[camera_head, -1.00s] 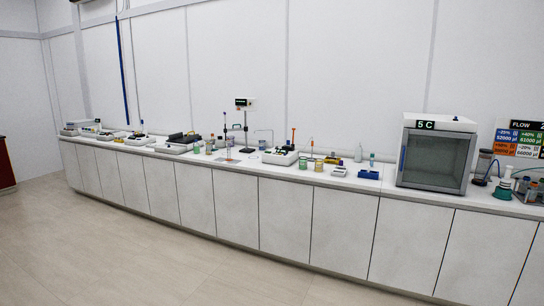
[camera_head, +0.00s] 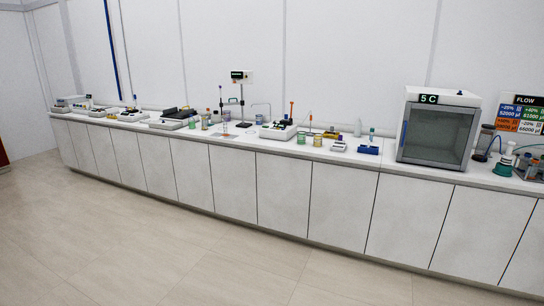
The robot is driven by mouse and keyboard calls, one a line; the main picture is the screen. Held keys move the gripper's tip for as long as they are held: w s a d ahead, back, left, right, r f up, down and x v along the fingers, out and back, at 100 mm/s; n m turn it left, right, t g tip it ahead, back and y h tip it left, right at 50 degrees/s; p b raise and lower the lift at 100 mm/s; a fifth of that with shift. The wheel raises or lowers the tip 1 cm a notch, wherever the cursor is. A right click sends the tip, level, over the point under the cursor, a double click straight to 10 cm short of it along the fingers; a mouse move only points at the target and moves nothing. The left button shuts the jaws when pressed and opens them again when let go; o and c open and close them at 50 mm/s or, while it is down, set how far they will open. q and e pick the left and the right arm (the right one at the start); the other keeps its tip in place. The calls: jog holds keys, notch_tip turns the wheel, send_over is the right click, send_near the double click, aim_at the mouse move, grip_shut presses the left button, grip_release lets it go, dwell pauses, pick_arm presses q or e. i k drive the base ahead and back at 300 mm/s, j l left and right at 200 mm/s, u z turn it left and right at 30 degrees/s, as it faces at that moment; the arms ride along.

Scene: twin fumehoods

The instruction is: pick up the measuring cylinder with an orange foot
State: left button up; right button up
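I cannot pick out a measuring cylinder with an orange foot for certain; the glassware on the long white counter (camera_head: 235,138) is too small to tell. A thin upright orange item (camera_head: 291,110) stands at a white bench device (camera_head: 278,131) near the middle of the counter. A small clear bottle-like vessel (camera_head: 357,128) stands further right, near the back. Neither of my grippers is in view.
A small glass-door cabinet reading 5 C (camera_head: 437,133) stands on the counter's right part. A blue rack (camera_head: 368,150) lies left of it. A FLOW sign (camera_head: 522,113) is at the far right. The floor (camera_head: 150,240) before the cupboards is clear.

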aim_at(225, 124)
jog(key=i+j+u, duration=0.4)
jog(key=i, duration=0.7)
jog(key=i+u, duration=0.4)
jog(key=i, duration=0.65)
jog(key=i+z, duration=0.2)
jog(key=i, duration=0.25)
jog(key=i+j+z, duration=0.15)
jog(key=i, duration=0.3)
jog(key=i+j+z, duration=0.2)
jog(key=i, duration=0.25)
jog(key=i+j+z, duration=0.15)
jog(key=i, duration=0.3)
jog(key=i+j+z, duration=0.7)
jog(key=i+j, duration=0.15)
jog(key=j, duration=0.1)
